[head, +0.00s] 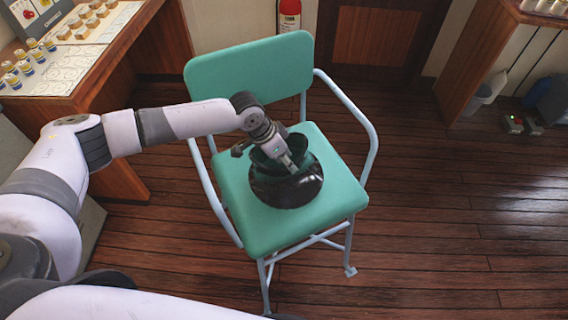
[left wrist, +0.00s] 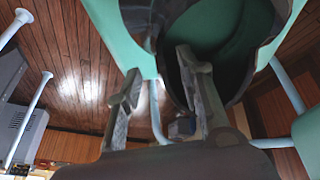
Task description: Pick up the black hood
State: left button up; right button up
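The black hood (head: 286,190) is a glossy, rounded, hollow shell. It sits on the teal seat of the chair (head: 248,70) with its opening facing up. My left gripper (head: 289,163) reaches down at its rim from the upper left. In the left wrist view the two fingers (left wrist: 158,66) are spread apart. The right finger lies over the dark opening of the hood (left wrist: 222,88) and the left finger lies outside it. I cannot tell whether either finger touches the hood. My right gripper is in neither view.
The chair's pale metal armrests (head: 368,125) rise on both sides of the seat. A wooden desk (head: 118,65) with bottles and a chart stands at the left. A red extinguisher (head: 289,14) hangs behind the chair. Open plank floor (head: 440,225) lies to the right.

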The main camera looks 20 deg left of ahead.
pick_arm(q)
jog(key=p+x, duration=0.1)
jog(key=x, duration=0.4)
jog(key=shift+w+d, duration=0.1)
jog(key=c, duration=0.8)
grip_shut()
jog(key=shift+r, duration=0.1)
